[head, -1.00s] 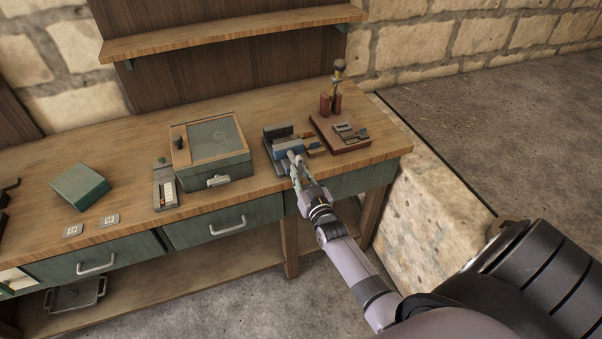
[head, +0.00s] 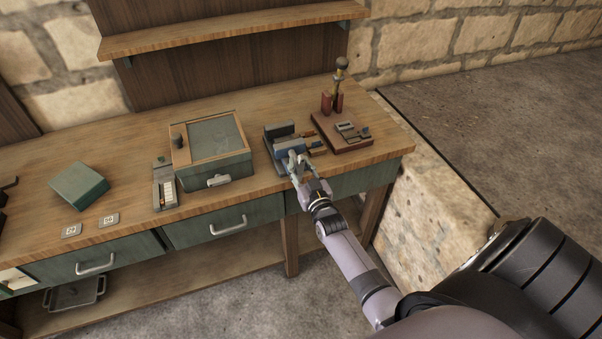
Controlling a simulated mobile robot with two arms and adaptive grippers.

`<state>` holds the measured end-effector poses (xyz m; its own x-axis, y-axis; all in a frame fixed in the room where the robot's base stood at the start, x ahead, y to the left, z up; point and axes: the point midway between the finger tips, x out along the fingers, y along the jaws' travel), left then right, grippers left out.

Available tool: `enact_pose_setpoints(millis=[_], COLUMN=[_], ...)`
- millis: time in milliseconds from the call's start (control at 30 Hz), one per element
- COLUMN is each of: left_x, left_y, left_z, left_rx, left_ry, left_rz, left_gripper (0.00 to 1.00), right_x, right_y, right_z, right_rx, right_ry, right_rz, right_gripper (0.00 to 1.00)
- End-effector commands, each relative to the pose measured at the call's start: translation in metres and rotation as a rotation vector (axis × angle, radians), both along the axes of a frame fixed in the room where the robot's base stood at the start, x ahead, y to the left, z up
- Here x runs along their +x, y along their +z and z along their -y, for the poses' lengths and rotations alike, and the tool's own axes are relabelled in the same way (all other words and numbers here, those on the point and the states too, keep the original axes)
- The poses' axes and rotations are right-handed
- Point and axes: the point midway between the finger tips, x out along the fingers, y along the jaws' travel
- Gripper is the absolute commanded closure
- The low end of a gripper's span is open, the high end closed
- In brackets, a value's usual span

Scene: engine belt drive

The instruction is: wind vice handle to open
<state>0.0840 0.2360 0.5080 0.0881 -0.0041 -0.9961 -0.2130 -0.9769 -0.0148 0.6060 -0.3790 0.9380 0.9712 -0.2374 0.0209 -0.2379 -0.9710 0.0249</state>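The vice (head: 282,133) is a small grey and blue block with jaws, near the right end of the wooden workbench. My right gripper (head: 297,161) is at the front of the vice, by its blue front part. The vice handle is hidden or too small to make out behind the fingers. The fingers look spread a little, but whether they touch or hold the handle cannot be told. My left gripper is not in view.
A green box with a glass lid (head: 213,140) stands left of the vice. A brown board with small parts (head: 343,133) lies to its right. A green block (head: 79,186) and two small tags lie further left. Drawers with handles (head: 228,225) are below the bench top.

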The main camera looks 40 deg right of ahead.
Motion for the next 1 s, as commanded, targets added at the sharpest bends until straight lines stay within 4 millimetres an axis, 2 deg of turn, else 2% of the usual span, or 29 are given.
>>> enact_pose_setpoints(millis=[233, 567, 667, 1000], left_x=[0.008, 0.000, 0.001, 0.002], left_y=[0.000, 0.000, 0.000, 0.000], left_z=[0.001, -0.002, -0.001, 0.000], left_rx=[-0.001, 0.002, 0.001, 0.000], left_ry=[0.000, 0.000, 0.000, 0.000], left_rz=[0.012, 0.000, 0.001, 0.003], left_gripper=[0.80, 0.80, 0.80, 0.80], right_x=[-0.003, -0.010, -0.024, -0.093], right_y=[-0.009, -0.011, -0.012, -0.010], right_z=[-0.004, -0.006, -0.010, -0.026], right_rx=[0.010, 0.013, 0.014, 0.012], right_ry=[0.003, 0.004, 0.004, 0.004], right_rz=[-0.017, -0.020, -0.020, -0.020], right_gripper=[0.63, 0.63, 0.63, 0.63])
